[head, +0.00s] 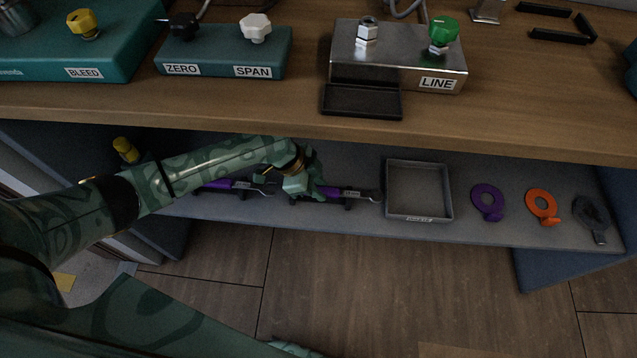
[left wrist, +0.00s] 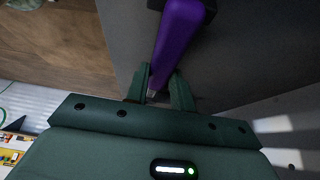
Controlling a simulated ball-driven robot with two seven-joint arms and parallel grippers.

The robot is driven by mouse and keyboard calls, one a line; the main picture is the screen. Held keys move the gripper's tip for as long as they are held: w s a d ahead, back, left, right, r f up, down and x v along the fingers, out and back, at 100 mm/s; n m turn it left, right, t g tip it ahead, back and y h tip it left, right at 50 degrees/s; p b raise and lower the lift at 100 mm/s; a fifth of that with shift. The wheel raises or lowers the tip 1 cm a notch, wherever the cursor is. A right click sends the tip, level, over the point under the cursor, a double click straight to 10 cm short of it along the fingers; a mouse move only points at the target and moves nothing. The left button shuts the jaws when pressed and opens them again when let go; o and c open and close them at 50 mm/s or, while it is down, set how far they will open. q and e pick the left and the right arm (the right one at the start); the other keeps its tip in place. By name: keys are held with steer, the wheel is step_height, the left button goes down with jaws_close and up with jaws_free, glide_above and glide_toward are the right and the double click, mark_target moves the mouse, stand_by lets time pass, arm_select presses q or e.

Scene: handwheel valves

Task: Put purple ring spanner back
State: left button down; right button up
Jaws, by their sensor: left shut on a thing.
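A purple spanner (head: 342,191) with a label and a metal end lies along the front of the under-bench shelf, at black holders. My left gripper (head: 316,190) is at its left end, shut on it. In the left wrist view the purple handle (left wrist: 177,45) runs down between the fingers of my left gripper (left wrist: 158,92). I cannot tell whether the spanner rests fully in the holders. A second purple-handled tool (head: 238,184) lies to the left, partly hidden by my left arm. My right gripper cannot be made out.
On the shelf (head: 462,230), an empty grey tray (head: 449,190) stands right of the spanner. Further right lie a purple ring tag (head: 487,200), an orange one (head: 541,204) and a dark one (head: 592,214). The bench top (head: 520,110) with valve blocks overhangs the shelf.

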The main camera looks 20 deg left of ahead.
arm_select(q)
steer(key=shift+f, duration=0.15)
arm_select(e)
steer(key=shift+f, duration=0.1)
arm_select(q)
steer(key=c, duration=0.6)
jaws_free()
steer(key=shift+c, duration=0.2)
steer(key=shift+p+v, duration=2.1)
steer(key=shift+v, duration=0.95)
arm_select(e)
steer(key=w+r, duration=0.2)
steer(key=r, duration=0.1)
steer(key=shift+r, duration=0.25)
steer(key=shift+a, duration=0.1)
